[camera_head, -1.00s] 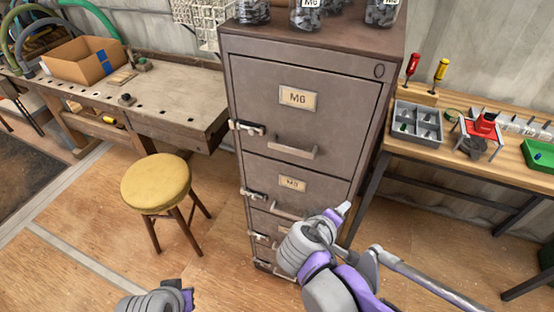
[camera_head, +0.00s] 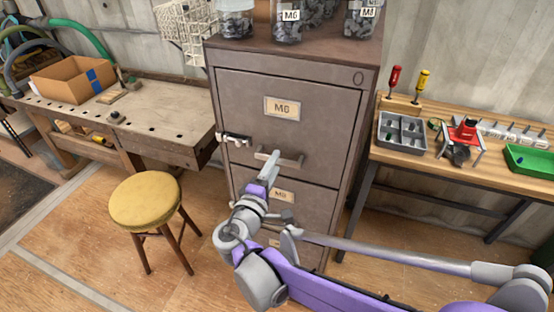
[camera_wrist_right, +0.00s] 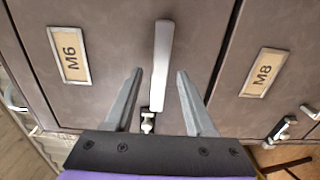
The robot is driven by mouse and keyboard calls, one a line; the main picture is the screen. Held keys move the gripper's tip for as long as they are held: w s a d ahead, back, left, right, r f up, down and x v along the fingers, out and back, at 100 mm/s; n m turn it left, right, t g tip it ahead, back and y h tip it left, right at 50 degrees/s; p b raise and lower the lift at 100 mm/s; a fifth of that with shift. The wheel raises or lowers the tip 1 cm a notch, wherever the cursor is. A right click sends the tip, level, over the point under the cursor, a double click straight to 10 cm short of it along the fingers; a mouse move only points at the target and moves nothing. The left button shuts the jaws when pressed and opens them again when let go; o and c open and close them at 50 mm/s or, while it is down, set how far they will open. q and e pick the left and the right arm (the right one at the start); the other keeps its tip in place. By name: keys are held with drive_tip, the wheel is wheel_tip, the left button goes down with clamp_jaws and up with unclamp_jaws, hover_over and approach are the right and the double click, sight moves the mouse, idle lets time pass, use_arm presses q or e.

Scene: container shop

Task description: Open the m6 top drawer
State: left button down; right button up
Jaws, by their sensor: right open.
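The m6 top drawer (camera_head: 285,120) is shut in the brown metal filing cabinet, with its label (camera_head: 282,108) above a bar handle (camera_head: 280,158). My right gripper (camera_head: 268,170) is at the handle's left part, covering some of it. In the right wrist view the handle (camera_wrist_right: 161,65) stands upright in the picture between the two open fingers of the right gripper (camera_wrist_right: 157,92). The fingers are apart from the bar on both sides. The M6 label (camera_wrist_right: 70,55) shows at left there. My left gripper is not in view.
A latch (camera_head: 235,138) sits at the drawer's left edge. The M8 drawer (camera_wrist_right: 262,72) is below. A yellow stool (camera_head: 145,200) stands left, a workbench (camera_head: 130,128) behind it. A table (camera_head: 440,165) with trays stands right. Glass jars (camera_head: 288,20) stand on the cabinet.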

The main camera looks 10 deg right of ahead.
drive_tip(key=shift+x, duration=1.35)
clamp_jaws()
idle(0.4)
